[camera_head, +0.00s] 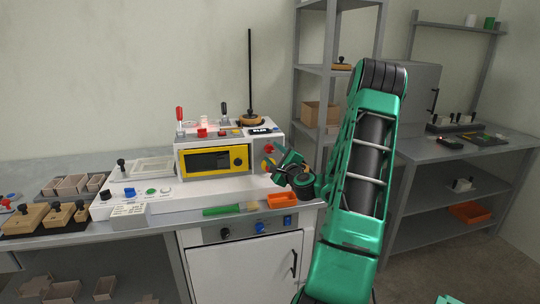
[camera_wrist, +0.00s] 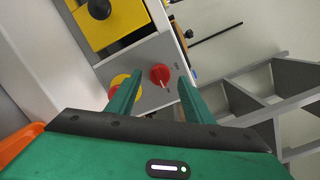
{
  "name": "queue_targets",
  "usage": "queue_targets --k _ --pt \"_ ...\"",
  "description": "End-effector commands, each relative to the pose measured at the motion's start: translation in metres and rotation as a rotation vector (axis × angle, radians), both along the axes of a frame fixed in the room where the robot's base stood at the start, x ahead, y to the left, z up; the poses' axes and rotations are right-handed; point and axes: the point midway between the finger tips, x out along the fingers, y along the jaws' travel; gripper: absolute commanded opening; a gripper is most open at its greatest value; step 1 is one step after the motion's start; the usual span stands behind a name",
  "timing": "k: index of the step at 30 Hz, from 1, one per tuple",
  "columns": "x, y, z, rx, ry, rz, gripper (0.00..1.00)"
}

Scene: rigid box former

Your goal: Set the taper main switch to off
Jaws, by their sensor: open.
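The white machine (camera_head: 205,136) with a yellow-framed window (camera_head: 212,160) stands on the bench. On its grey side panel, a red rotary knob (camera_wrist: 160,74) with a white pointer mark and small labels shows in the wrist view; the labels are too small to read. The knob also appears in the head view (camera_head: 269,148). A red emergency button on a yellow base (camera_wrist: 121,83) sits beside it, partly behind a finger. My gripper (camera_wrist: 159,80) is open, its fingers on either side of the knob in the picture. I cannot tell whether they touch it. My gripper (camera_head: 281,164) is beside the panel in the head view.
An orange tray (camera_head: 282,202) and a green-handled brush (camera_head: 222,210) lie on the bench front below the machine. Red-topped (camera_head: 180,114) and black-topped (camera_head: 224,109) levers stand on the machine. Grey shelving (camera_head: 313,62) stands behind my arm.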

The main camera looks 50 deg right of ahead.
Motion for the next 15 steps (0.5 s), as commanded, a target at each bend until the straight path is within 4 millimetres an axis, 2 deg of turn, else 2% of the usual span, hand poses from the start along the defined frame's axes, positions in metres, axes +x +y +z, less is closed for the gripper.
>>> queue_targets --k 6,15 --pt "0.015 -0.006 0.0 -0.001 0.0 0.0 0.47" --pt "0.016 -0.007 0.0 0.0 0.0 0.0 0.47"
